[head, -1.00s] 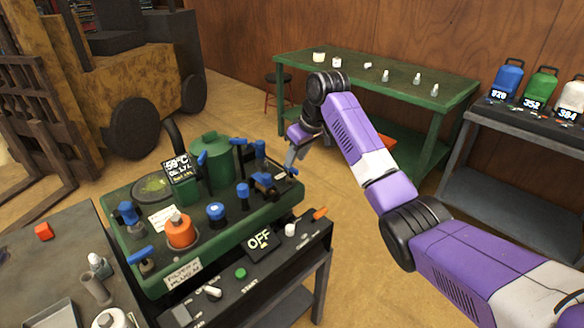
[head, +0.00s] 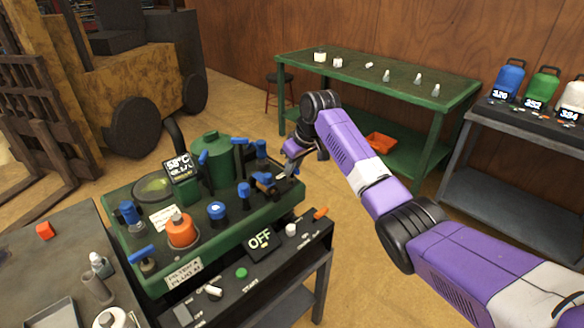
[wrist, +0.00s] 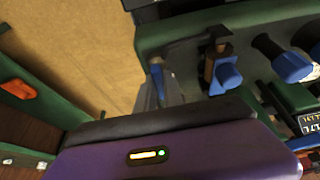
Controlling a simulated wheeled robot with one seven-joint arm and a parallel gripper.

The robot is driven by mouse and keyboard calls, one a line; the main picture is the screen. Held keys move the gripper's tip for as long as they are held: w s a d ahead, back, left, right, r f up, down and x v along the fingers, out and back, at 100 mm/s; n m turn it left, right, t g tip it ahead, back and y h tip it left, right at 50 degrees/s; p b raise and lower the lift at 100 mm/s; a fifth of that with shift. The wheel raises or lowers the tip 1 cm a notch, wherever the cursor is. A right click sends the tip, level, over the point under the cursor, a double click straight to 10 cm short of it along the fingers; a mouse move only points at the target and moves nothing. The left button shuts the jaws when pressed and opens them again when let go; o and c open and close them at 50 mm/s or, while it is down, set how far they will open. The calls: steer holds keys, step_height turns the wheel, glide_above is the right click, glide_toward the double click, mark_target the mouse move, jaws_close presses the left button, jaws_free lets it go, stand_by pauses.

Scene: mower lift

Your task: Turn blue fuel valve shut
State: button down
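The green machine (head: 150,275) carries several blue-handled valves and knobs; I cannot tell by label which is the fuel valve. At its right end is a valve with a blue body (head: 264,182), which shows in the wrist view (wrist: 225,76). A dark lever runs from beside it to a blue grip (wrist: 157,68). My gripper (head: 290,166) is at this right end, its fingers low beside the lever. In the wrist view, the grey fingers (wrist: 160,92) lie close around or against the blue grip. Whether they are closed on it is unclear.
Other blue levers (head: 141,254) and knobs (head: 217,210) and an orange cap (head: 180,230) crowd the machine's top. A panel reading OFF (head: 260,240) sits in front.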

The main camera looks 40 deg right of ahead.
steer(key=shift+r+p, duration=0.1)
steer(key=shift+p, duration=0.25)
steer(key=shift+a+r+m+h+p, duration=0.15)
steer(key=shift+m+h+p, duration=0.15)
steer(key=shift+m+p, duration=0.4)
steer(key=m+p, duration=0.2)
steer(key=shift+h+p, duration=0.35)
steer(key=shift+h, duration=0.05)
steer(key=m+p, duration=0.1)
steer(key=m, duration=0.1)
steer(key=m+g+h+p, duration=0.1)
steer(key=m, duration=0.1)
steer(key=shift+m+h, duration=0.3)
steer(key=shift+m, duration=0.1)
steer(key=m, duration=0.3)
steer(key=m+g+h, duration=0.1)
steer(key=shift+w+f+m+b, duration=0.1)
steer(key=shift+f+m+b, duration=0.2)
steer(key=shift+f+b, duration=0.05)
steer(key=m+g+b, duration=0.1)
steer(key=m+b, duration=0.1)
steer(key=m, duration=0.1)
steer(key=shift+h+b, duration=0.3)
steer(key=shift+m+g+b, duration=0.5)
steer(key=shift+m+b, duration=0.45)
steer(key=shift+m, duration=0.05)
steer(key=shift+r, duration=0.15)
